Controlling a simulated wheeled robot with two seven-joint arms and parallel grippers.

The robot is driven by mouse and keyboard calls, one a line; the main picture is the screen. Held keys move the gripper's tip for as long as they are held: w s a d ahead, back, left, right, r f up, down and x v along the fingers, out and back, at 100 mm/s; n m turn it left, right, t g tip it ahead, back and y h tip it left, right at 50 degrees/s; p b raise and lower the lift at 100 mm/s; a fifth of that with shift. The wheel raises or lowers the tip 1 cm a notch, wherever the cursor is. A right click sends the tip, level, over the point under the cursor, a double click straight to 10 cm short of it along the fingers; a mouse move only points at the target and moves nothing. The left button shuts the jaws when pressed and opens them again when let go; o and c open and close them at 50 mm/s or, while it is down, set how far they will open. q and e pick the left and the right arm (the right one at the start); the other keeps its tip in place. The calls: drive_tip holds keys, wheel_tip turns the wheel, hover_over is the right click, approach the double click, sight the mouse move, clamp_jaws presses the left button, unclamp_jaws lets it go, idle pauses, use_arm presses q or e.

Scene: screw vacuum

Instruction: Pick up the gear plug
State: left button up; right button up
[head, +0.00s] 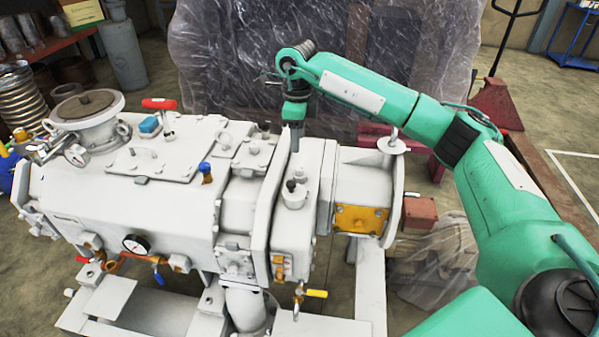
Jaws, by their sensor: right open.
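The white screw vacuum pump (150,205) fills the left and middle of the head view. A small dark plug (291,186) sits upright on a round white boss on top of the pump's right section; it looks like the gear plug. My right gripper (295,147) points down above this plug, with a small gap visible between them. It is open and appears empty, though its fingers are small and hard to make out. My left gripper is not in view.
A red-handled valve (159,104) and a blue-capped fitting (206,172) stand up from the pump top. A white flange post (392,147) rises near my right forearm. A plastic-wrapped machine (230,60) stands close behind the pump.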

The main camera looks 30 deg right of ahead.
hover_over(299, 168)
wheel_tip(299, 168, down, 5)
drive_tip(key=shift+w, duration=0.1)
drive_tip(key=shift+d+f+p, duration=0.1)
drive_tip(key=shift+f+p, duration=0.5)
drive_tip(key=shift+f, duration=1.7)
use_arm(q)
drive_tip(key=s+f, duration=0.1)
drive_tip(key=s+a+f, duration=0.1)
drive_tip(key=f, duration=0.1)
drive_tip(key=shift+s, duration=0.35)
use_arm(e)
clamp_jaws()
